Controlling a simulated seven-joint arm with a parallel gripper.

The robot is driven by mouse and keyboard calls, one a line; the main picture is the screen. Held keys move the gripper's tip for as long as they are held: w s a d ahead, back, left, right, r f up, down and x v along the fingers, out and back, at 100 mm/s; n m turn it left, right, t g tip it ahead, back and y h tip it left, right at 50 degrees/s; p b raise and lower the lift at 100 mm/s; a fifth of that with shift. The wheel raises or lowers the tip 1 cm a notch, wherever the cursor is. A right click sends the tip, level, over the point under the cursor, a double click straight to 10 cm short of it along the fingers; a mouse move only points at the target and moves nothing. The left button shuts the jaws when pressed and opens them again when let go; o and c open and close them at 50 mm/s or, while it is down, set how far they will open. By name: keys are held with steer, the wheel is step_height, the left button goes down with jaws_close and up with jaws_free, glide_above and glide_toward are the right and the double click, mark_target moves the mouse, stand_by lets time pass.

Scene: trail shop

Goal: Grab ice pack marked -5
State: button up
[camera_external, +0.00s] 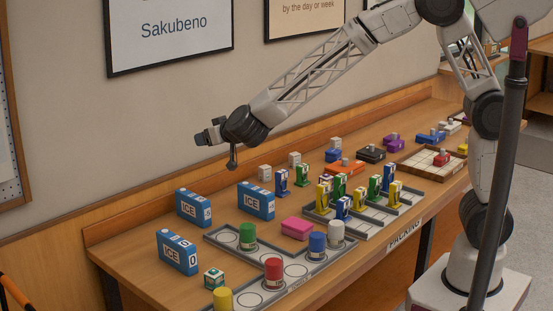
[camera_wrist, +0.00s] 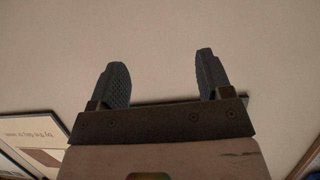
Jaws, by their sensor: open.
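Three blue ice packs with white "ICE" labels stand upright at the table's left end. The one at the back left (camera_external: 193,208) has a small number that looks like -5, though it is hard to read. The front one (camera_external: 177,251) reads 0. The number on the right one (camera_external: 256,200) is too small to read surely. My gripper (camera_external: 201,138) is in the air above the back-left pack, well clear of it, pointing toward the wall. The wrist view shows my gripper (camera_wrist: 162,75) open and empty, its two fingers apart, with no ice pack visible.
A grey tray (camera_external: 216,239) with round wells and coloured cylinders lies right of the packs. A pink box (camera_external: 297,228) and a small green-white cube (camera_external: 214,278) are nearby. Coloured figures stand in a further tray (camera_external: 342,229). A wall with framed signs (camera_external: 170,30) rises behind.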

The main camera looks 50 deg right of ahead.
glide_toward(198, 198)
steer(key=w, duration=0.1)
steer(key=shift+w+f, duration=0.25)
steer(key=shift+f, duration=0.1)
steer(key=shift+w, duration=0.1)
steer(key=shift+x, duration=1.05)
steer(key=shift+w+f, duration=0.1)
steer(key=shift+f, duration=0.05)
steer(key=shift+x, duration=2.45)
steer(key=c, duration=1.3)
